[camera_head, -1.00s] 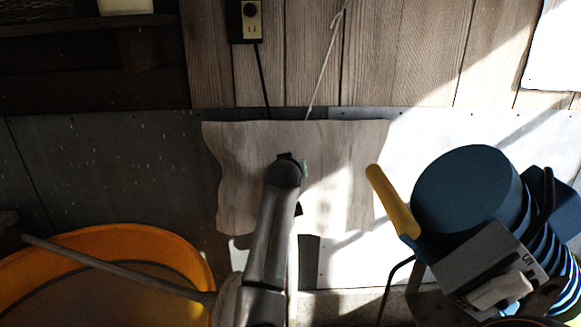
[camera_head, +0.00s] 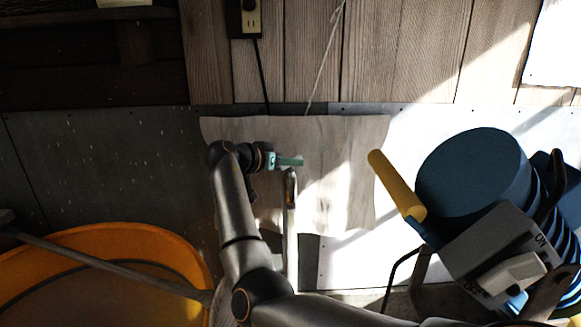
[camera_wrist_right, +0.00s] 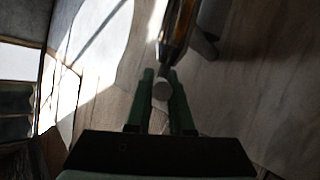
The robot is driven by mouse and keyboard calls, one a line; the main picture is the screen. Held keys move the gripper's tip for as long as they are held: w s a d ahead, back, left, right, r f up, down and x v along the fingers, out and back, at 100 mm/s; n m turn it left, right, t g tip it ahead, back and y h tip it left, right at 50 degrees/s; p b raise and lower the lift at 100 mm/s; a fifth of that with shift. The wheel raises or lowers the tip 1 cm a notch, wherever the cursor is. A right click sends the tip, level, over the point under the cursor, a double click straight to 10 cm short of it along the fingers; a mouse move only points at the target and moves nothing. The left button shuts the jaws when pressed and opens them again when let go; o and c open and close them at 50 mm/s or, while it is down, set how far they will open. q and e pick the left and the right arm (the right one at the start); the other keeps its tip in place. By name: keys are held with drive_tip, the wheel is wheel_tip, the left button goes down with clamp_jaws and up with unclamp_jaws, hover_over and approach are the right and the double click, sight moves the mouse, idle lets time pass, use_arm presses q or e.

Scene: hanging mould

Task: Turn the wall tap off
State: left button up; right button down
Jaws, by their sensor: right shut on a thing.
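The wall tap shows in the head view as an upright metal pipe (camera_head: 291,225) in front of a pale wooden board (camera_head: 340,165). My right gripper (camera_head: 290,161) is at the pipe's top, coming from the left with its green fingers pointing right. In the right wrist view the green fingers of my right gripper (camera_wrist_right: 163,95) are shut on a small round grey end, taken as the tap handle (camera_wrist_right: 162,88). A shiny metal part (camera_wrist_right: 176,30) lies just beyond it. In the head view the handle is hidden by the fingers. My left gripper is not in view.
An orange tub (camera_head: 150,240) with a long grey pole (camera_head: 110,270) across it stands at lower left. A blue machine (camera_head: 470,180) with a yellow handle (camera_head: 392,180) and a grey switch box stands at right. An outlet with a cord (camera_head: 250,20) is above the board.

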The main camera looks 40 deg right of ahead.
drive_tip(key=shift+d+m+g, duration=0.1)
drive_tip(key=shift+m+g, duration=0.5)
drive_tip(key=shift+g, duration=0.1)
drive_tip(key=shift+m+g, duration=0.6)
drive_tip(key=shift+g, duration=0.1)
drive_tip(key=c, duration=0.8)
unclamp_jaws()
drive_tip(key=shift+b, duration=0.3)
drive_tip(key=v, duration=1.2)
drive_tip(key=shift+a, duration=0.3)
